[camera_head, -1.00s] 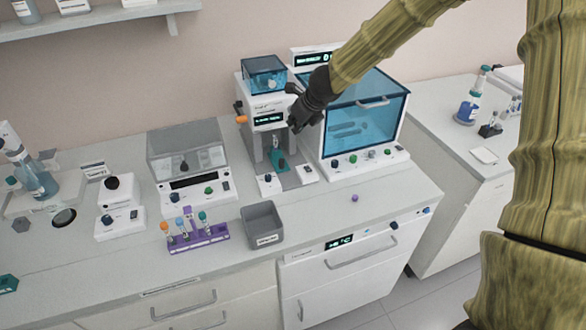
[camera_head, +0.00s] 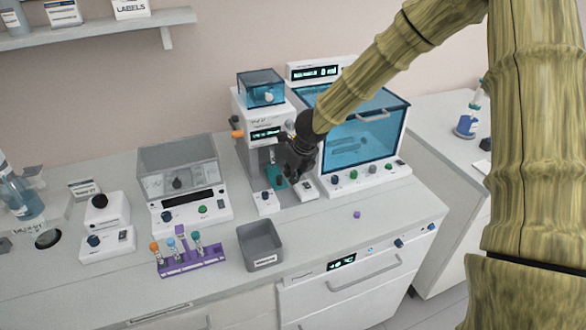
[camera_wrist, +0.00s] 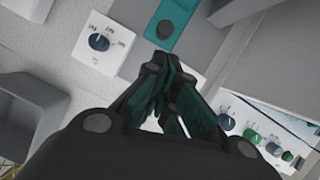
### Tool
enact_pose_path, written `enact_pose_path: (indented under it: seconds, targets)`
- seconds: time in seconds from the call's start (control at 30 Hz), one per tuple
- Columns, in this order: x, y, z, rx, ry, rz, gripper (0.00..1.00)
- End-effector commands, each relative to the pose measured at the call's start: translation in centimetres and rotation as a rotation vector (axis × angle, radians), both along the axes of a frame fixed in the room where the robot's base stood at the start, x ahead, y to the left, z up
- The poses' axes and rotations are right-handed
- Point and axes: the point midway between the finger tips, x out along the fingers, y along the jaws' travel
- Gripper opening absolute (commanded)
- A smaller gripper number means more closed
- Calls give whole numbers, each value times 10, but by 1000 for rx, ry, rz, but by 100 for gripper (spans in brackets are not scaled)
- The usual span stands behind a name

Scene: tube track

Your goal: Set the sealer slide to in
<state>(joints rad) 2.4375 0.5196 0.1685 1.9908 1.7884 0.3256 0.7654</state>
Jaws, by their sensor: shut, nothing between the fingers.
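The sealer (camera_head: 262,128) is a tall white machine with a blue clear top and a lit display. Its teal slide (camera_head: 275,176) lies low between the machine's grey uprights, partly hidden by my arm. In the wrist view the teal slide (camera_wrist: 178,14) is at the top, with a round dark knob (camera_wrist: 165,29) at its near end. My gripper (camera_head: 288,178) is shut and empty, low in front of the sealer at the slide's right. In the wrist view its fingertips (camera_wrist: 158,68) appear just below the knob; I cannot tell whether they touch anything.
A white dial block (camera_wrist: 100,42) stands left of the slide, and a white switch block (camera_head: 307,189) right of it. A blue-windowed cabinet (camera_head: 362,135) stands close on the right. A grey bin (camera_head: 260,246) and purple tube rack (camera_head: 192,260) are in front.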

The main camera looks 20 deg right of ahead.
Motion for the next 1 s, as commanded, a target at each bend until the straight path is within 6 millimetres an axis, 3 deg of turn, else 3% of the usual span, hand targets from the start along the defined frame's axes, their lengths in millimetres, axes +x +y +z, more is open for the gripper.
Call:
enact_pose_path:
  seconds: [0.4, 1.0]
  targets:
    - [17, 6, -41, 0, 1, 3, 0]
    - [21, 3, -45, 1, -2, -2, 0]
